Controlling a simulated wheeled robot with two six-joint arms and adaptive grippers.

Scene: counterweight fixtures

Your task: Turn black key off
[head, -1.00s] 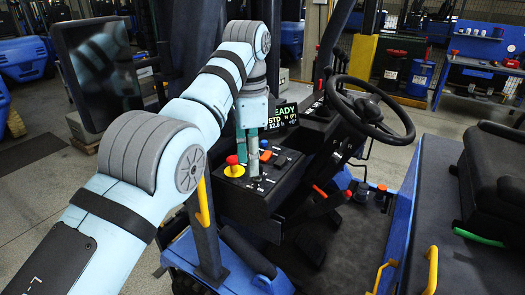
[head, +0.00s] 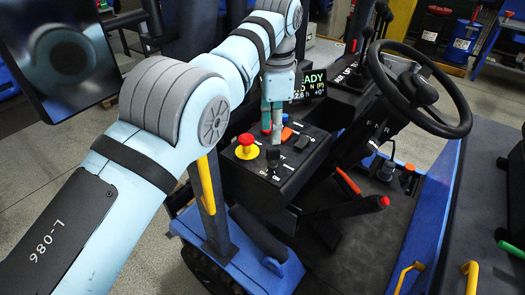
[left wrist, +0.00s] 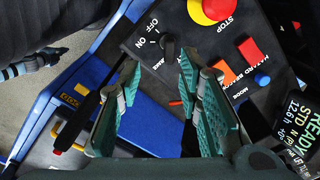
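The black key (left wrist: 168,45) is a small dark knob on the black control panel, next to white OFF and ON labels, in the left wrist view. In the head view the key (head: 272,155) shows near the panel's front edge, below my gripper. My left gripper (left wrist: 158,72) is open and empty, its teal fingers spread over the panel with the key just beyond the fingertips, nearer the right finger. It also shows in the head view (head: 271,128), its fingers pointing down. I cannot tell for certain which label the key points to. My right gripper is not in view.
A red stop button on a yellow base (head: 246,147) sits left of the key. An orange switch (head: 287,134) and a black switch (head: 304,143) are close behind. A lit READY display (head: 308,85) stands behind the panel, and a steering wheel (head: 418,88) is to the right.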

